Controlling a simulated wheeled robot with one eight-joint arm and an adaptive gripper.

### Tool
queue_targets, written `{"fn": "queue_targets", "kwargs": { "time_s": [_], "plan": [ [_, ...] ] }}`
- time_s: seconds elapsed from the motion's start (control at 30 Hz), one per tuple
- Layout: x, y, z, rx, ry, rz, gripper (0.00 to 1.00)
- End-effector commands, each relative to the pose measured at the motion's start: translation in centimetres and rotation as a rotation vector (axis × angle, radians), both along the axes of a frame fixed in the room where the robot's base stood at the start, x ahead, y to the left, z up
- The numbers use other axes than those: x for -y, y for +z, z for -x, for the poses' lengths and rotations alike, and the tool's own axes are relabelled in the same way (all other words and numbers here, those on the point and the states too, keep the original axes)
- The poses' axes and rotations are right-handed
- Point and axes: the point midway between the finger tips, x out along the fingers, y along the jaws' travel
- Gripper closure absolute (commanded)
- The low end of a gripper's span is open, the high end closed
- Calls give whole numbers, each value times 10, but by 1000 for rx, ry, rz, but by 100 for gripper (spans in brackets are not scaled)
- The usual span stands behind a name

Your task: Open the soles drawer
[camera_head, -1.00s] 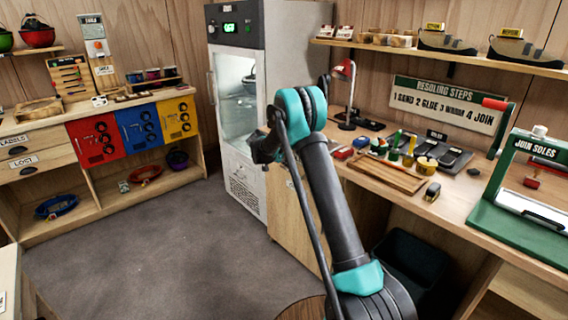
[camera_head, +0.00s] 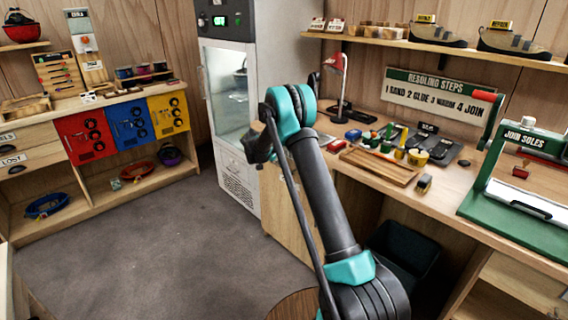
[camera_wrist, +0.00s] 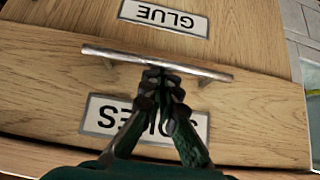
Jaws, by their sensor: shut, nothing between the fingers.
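In the wrist view, the soles drawer (camera_wrist: 245,125) is a wooden front with a white "SOLES" label (camera_wrist: 98,115), seen upside down and partly covered by my fingers. A metal bar handle (camera_wrist: 205,70) runs across the front between this label and the "GLUE" label (camera_wrist: 165,16). My gripper (camera_wrist: 165,78) is shut and empty. Its fingertips are at the middle of the bar, on the label side; I cannot tell whether they touch it. I cannot tell whether the drawer stands slightly out. In the head view, the drawer and my fingertips are hidden.
The workbench (camera_head: 450,205) runs along the right, with a green press (camera_head: 520,180) and a wooden tray (camera_head: 380,165) on it. A dark bin (camera_head: 405,250) stands under it. A white cabinet (camera_head: 230,120) stands behind my arm. Grey floor (camera_head: 130,250) is clear at the left.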

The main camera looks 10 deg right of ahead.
Motion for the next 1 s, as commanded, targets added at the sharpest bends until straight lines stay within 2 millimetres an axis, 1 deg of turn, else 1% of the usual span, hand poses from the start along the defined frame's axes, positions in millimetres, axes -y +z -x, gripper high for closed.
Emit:
{"fn": "queue_targets", "kwargs": {
  "time_s": [0.03, 0.17, 0.8, 1.0],
  "plan": [
    [-11, 0, 6, -2, 5, -1, 100],
    [-34, 0, 23, -2, 6, -1, 100],
    [-177, 0, 127, -2, 7, -1, 100],
    [-215, -1, 155, -2, 6, -1, 100]
  ]
}}
